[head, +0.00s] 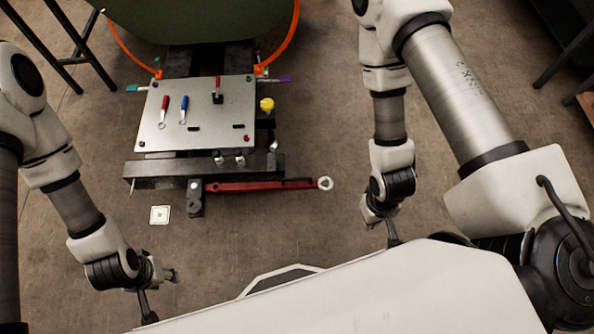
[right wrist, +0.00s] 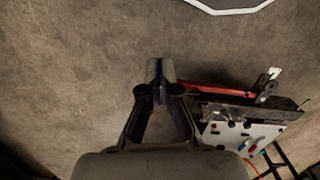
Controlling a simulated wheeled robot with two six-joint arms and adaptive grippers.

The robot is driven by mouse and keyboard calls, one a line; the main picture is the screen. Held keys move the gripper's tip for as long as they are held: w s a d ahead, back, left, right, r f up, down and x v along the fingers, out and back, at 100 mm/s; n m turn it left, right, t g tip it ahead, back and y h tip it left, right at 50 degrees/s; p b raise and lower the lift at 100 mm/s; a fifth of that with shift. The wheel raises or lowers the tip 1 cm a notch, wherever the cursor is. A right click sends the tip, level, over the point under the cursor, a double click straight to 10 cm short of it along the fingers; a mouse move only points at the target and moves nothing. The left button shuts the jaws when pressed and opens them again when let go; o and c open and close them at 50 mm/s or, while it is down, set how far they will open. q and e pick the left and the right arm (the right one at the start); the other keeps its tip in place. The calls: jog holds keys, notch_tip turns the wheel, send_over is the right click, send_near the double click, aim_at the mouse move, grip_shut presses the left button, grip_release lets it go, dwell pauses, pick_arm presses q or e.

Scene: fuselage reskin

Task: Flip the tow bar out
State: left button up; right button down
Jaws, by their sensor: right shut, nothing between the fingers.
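The red tow bar (head: 262,186) lies sideways along the front of the cart, pointing right, with a pale ring (head: 325,183) at its free end. Its other end meets a dark pivot bracket (head: 196,197) under the cart's front beam. My right gripper (head: 391,238) is to the right of the ring, apart from it in the head view. In the right wrist view its fingers (right wrist: 160,70) are together and empty. The red bar (right wrist: 215,89) runs off to their right there; its ring end is hidden or unclear beside the fingers. My left gripper (head: 161,297) is open and empty, in front of the cart's left side.
A white marker square (head: 160,215) lies on the floor at left. Floor in front of the bar is clear. Dark stand legs are at upper left.

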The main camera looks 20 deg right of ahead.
jog(key=w+f+m+b, duration=0.1)
jog(key=w+f+b, duration=0.6)
jog(key=w+b, duration=0.4)
jog(key=w+f+m+g+b, duration=0.1)
jog(key=w+f+m+b, duration=0.1)
jog(key=w+f+b, duration=0.6)
jog(key=w+f+m+y+b, duration=0.1)
jog(key=w+f+b, duration=0.7)
jog(key=w+b, duration=0.6)
jog(key=w+d, duration=0.1)
jog(key=w, duration=0.4)
jog(key=shift+w, duration=0.3)
jog(key=shift+s, duration=0.1)
